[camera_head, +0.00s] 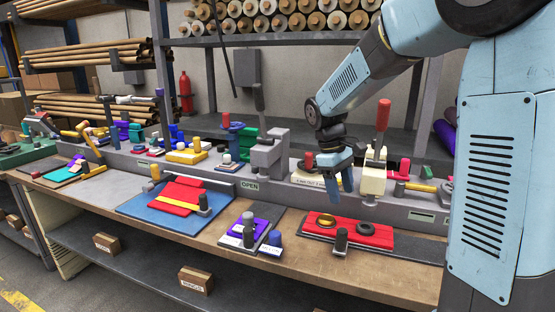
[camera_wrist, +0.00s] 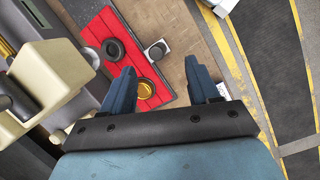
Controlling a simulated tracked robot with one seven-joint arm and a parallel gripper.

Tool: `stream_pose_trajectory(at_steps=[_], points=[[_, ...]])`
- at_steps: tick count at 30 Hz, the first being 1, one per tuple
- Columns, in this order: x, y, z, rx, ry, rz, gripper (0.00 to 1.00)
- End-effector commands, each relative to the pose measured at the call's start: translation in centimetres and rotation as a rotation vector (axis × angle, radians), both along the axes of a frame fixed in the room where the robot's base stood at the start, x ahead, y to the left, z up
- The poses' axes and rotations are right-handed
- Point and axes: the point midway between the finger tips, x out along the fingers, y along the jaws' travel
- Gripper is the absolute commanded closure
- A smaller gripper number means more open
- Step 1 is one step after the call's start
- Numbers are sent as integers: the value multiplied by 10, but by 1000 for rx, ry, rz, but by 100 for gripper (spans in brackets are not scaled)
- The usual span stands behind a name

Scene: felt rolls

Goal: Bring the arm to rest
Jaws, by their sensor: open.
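My gripper (camera_head: 340,188) hangs above the workbench (camera_head: 285,262), fingers pointing down, beside a cream press (camera_head: 373,181) with a red handle. In the wrist view my gripper (camera_wrist: 160,72) has its two blue fingers spread apart with nothing held between them. Below lies a red felt piece (camera_head: 385,236) on a dark mat, with ring-shaped pieces on it. The red felt shows in the wrist view (camera_wrist: 128,30) with a dark ring (camera_wrist: 112,49) and a brass-coloured ring (camera_wrist: 146,90). The gripper is clear of the felt.
A dark cylindrical weight (camera_head: 341,239) stands at the red felt's front edge. A purple felt piece (camera_head: 240,228) and a blue mat (camera_head: 150,212) with red felt lie to the left. Felt rolls (camera_head: 270,22) fill the rack behind. Bare wood shows along the bench front.

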Motion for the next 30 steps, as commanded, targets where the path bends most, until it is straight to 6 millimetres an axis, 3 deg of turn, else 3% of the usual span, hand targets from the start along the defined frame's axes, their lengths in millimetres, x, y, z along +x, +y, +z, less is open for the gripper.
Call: stream_pose_trajectory(at_steps=[3,12,21,30], points=[[-23,-8,20,21,-74,-67,40],[-80,-25,57,89,-250,-237,40],[-137,-37,78,176,-419,-408,40],[-192,-45,84,281,-576,-573,40]])
